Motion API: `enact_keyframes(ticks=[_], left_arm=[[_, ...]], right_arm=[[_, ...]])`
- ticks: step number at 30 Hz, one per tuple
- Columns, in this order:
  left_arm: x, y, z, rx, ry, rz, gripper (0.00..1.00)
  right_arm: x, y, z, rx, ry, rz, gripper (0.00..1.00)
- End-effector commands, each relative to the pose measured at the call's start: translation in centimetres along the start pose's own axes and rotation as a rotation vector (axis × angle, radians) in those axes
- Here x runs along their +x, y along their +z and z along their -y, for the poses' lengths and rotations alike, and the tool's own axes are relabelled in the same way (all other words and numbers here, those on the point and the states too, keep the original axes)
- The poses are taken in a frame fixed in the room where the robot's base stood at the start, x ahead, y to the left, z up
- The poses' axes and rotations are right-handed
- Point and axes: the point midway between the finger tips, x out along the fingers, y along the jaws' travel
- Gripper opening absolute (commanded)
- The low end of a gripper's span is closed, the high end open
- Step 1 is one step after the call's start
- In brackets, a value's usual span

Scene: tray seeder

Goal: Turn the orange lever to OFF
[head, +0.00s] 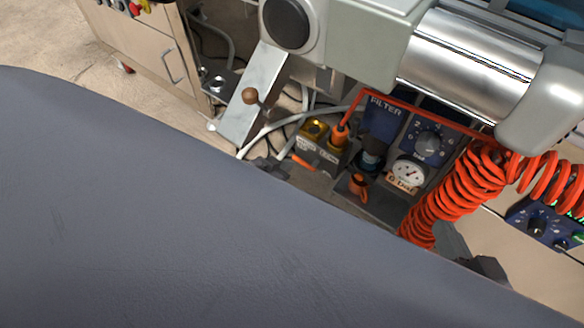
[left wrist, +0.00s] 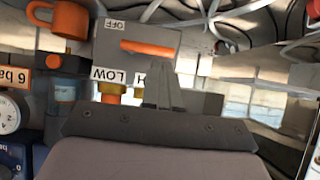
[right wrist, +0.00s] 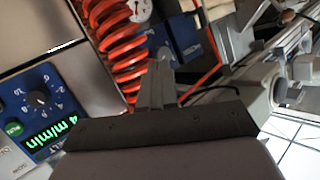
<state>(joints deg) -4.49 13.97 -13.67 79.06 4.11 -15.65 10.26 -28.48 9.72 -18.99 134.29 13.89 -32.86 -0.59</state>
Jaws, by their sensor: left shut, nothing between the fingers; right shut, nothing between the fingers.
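The orange lever (left wrist: 147,48) lies across a grey valve block (left wrist: 160,38) in the left wrist view. An OFF label (left wrist: 116,27) is above it there, and LOW (left wrist: 108,75) and a partly hidden H label (left wrist: 140,78) are below. I cannot tell which label it points at. The lever also shows small in the head view (head: 303,162). My left gripper (left wrist: 180,66) is shut and empty, its tips close below the lever's right end in that view; contact is unclear. My right gripper (right wrist: 162,56) is shut and empty, near the red coiled hose (right wrist: 122,50).
A filter unit (head: 383,115) with a pressure gauge (head: 408,171) stands right of the valve block in the head view. An orange cup-like part (left wrist: 70,18) is nearby. The coiled hose hangs further right. A blue control panel (right wrist: 40,100) is left in the right wrist view.

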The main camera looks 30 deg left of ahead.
Motion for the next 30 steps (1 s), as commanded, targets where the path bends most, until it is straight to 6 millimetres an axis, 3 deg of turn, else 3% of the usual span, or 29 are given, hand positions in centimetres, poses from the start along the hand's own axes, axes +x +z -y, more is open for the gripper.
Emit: enact_keyframes(ticks=[3, 9, 30], left_arm=[[2.1, 0.3, 0.0, -0.001, 0.000, -0.001, 0.00], [3.8, 0.1, 0.0, -0.001, 0.000, 0.000, 0.00], [3.9, 0.2, 0.4, 0.001, 0.000, 0.002, 0.00]], right_arm=[[-0.4, 0.5, -0.7, -0.056, 0.024, -0.034, 0.00], [-1.0, 0.2, -1.2, -0.117, 0.050, -0.071, 0.00], [-1.3, -0.1, -1.2, -0.131, 0.055, -0.080, 0.00]])
